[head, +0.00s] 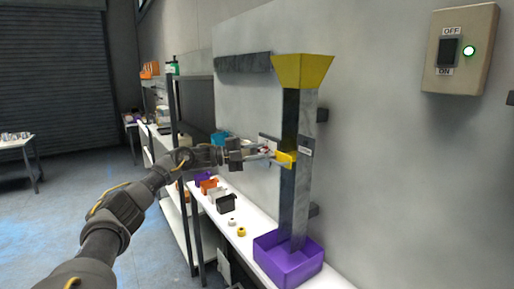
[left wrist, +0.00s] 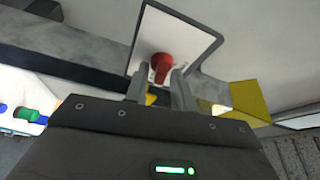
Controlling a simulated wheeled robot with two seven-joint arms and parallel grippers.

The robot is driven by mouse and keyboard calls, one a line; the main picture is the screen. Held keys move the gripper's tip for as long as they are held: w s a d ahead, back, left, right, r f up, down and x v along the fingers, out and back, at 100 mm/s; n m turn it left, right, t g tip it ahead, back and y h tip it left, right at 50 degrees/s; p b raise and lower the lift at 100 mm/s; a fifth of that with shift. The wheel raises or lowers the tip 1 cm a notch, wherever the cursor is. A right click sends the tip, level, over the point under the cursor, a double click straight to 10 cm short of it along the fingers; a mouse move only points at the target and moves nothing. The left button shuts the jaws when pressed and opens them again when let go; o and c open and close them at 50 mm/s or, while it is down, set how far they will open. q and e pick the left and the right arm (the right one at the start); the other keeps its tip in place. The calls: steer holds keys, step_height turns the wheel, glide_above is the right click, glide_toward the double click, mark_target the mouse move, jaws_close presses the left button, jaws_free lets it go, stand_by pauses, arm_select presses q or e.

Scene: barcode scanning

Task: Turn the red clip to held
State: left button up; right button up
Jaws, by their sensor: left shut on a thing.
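The red clip (left wrist: 162,67) shows between and just beyond my fingertips in the left wrist view, in front of a pale dark-edged plate (left wrist: 192,42). In the head view only a small bit of red shows at the fingertips. My left gripper (head: 268,153) reaches in from the left, beside the grey upright chute (head: 292,200). Its fingers (left wrist: 160,86) are shut on the red clip; the contact is partly hidden. A yellow tab (head: 285,159) on the chute is close to the fingertips. My right gripper is not in view.
A yellow funnel (head: 302,70) tops the chute and a purple bin (head: 288,266) stands at its foot. Small bins, including a black one (head: 226,204), line the white bench. A switch box (head: 459,50) is on the wall at right. Open floor lies left.

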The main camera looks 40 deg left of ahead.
arm_select(q)
steer(key=shift+r+m+g+p, duration=0.1)
steer(key=shift+m+g+p, duration=0.2)
steer(key=shift+m+p, duration=0.45)
steer(key=shift+m, duration=0.25)
steer(key=o, duration=0.7)
steer(key=b+v, duration=0.5)
steer(key=v, duration=0.5)
steer(key=shift+s+a+r+b, duration=0.1)
steer(key=shift+s+a+b, duration=0.1)
steer(key=shift+s+b, duration=0.2)
